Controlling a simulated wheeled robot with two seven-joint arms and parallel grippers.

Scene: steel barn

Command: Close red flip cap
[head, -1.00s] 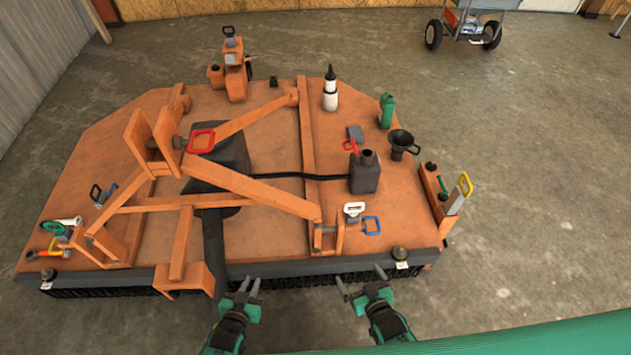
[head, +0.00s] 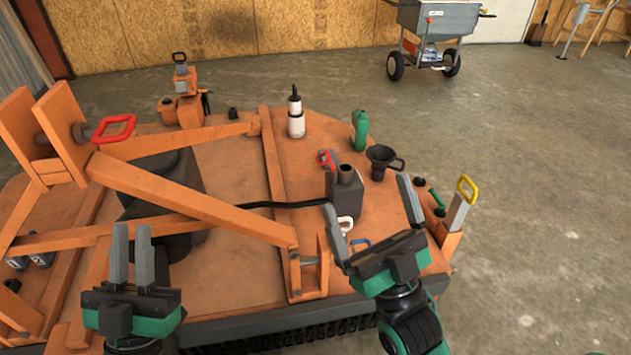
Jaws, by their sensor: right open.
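The red flip cap (head: 327,157) shows in the head view as a small red piece at the back left of a dark grey canister (head: 344,198). It appears to stand up beside the canister's round dark neck (head: 347,173), whose top looks uncovered. Part of the cap is hidden behind the canister. My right gripper (head: 370,205) is open and empty, in front of and to the right of the canister, with its fingers wide apart. My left gripper (head: 131,232) is open and empty at the lower left, well away from the canister.
The canister stands on an orange mower deck (head: 245,272). A black funnel (head: 383,156), green bottle (head: 360,130) and white bottle (head: 296,118) stand behind it. Orange beams (head: 190,203) and a red handle (head: 114,128) rise at left. White (head: 345,224) and blue (head: 359,243) handles sit close in front.

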